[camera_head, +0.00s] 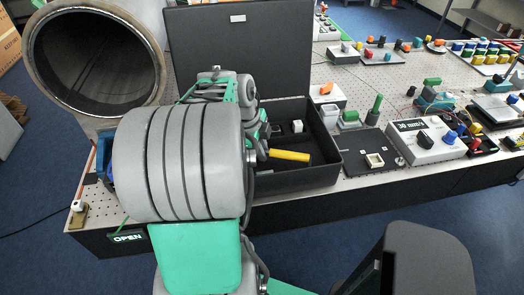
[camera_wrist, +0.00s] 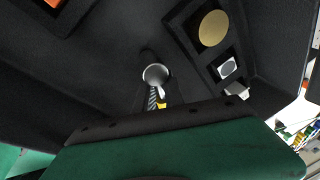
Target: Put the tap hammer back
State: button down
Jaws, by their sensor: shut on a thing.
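The tap hammer's yellow handle (camera_head: 290,155) lies roughly level inside the open black case (camera_head: 325,180) in the head view. Its left end meets my gripper, which is mostly hidden behind my arm. In the wrist view my gripper (camera_wrist: 157,98) is shut on the hammer. A round grey metal end (camera_wrist: 155,74), apparently the hammer's head, shows just beyond the fingers, with a sliver of yellow beside them. The dark case floor lies behind it. I cannot tell whether the hammer touches the floor.
The case's raised lid (camera_head: 240,60) stands behind. Inside the case, a divided holder has a brass disc (camera_wrist: 213,28) and a white block (camera_wrist: 228,68). A large pipe (camera_head: 95,60) stands at left. A grey meter box (camera_head: 425,140) and other parts crowd the table at right.

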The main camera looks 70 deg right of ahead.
jog(key=shift+f, duration=0.15)
jog(key=c, duration=1.4)
grip_release()
jog(key=shift+w+r, duration=0.1)
jog(key=shift+r, duration=0.4)
jog(key=v, duration=1.1)
jog(key=shift+r, duration=0.2)
jog(key=shift+a, duration=0.1)
